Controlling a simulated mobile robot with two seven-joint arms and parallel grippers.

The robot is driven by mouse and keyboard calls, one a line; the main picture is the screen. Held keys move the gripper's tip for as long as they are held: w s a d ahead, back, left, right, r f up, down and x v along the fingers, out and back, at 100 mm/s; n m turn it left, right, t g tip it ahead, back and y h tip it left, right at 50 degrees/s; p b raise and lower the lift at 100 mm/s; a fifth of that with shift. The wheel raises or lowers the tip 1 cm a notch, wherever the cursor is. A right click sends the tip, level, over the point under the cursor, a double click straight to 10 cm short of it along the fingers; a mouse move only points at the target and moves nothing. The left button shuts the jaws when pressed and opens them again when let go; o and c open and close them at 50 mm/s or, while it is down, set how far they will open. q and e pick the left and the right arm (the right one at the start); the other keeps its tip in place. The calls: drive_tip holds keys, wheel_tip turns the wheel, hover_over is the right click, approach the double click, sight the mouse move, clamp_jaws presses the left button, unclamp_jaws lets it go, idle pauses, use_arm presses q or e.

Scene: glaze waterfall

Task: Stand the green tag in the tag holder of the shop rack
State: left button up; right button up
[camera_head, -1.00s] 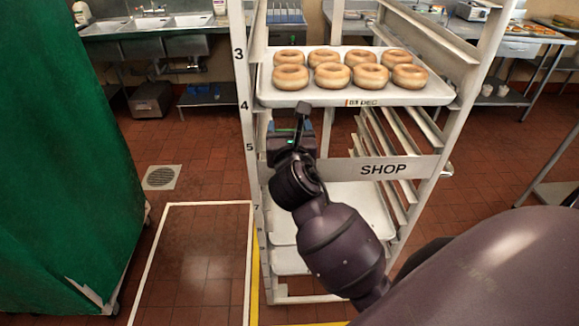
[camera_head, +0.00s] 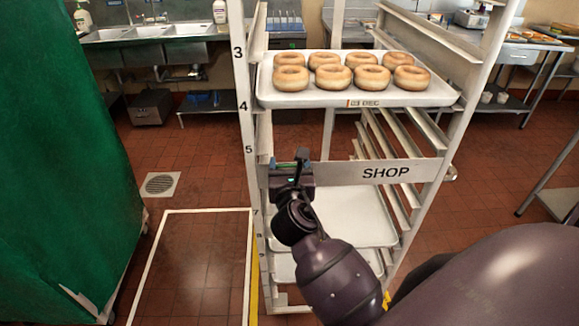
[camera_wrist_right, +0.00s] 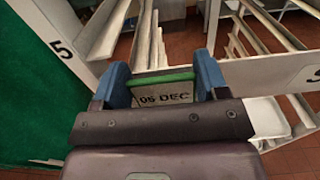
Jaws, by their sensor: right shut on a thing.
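My right gripper (camera_head: 291,170) is at the left end of the SHOP plate (camera_head: 385,172) on the shop rack. In the right wrist view its blue fingers (camera_wrist_right: 164,80) are shut on the green tag (camera_wrist_right: 165,92), a pale card marked 05 DEC with a green top edge. The tag looks upright between the fingers. In the head view only a bit of green shows at the gripper. I cannot make out the tag holder; the gripper may cover it. My left gripper is not in view.
Above the plate, a tray (camera_head: 300,101) of several doughnuts (camera_head: 332,77) carries an orange-edged 03 DEC tag (camera_head: 364,103). The rack's left post (camera_head: 246,130) is close to my gripper. Lower trays (camera_head: 350,218) sit below. A green cover (camera_head: 60,170) stands at the left.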

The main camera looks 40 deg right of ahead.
drive_tip(key=shift+f, duration=0.1)
drive_tip(key=o, duration=0.9)
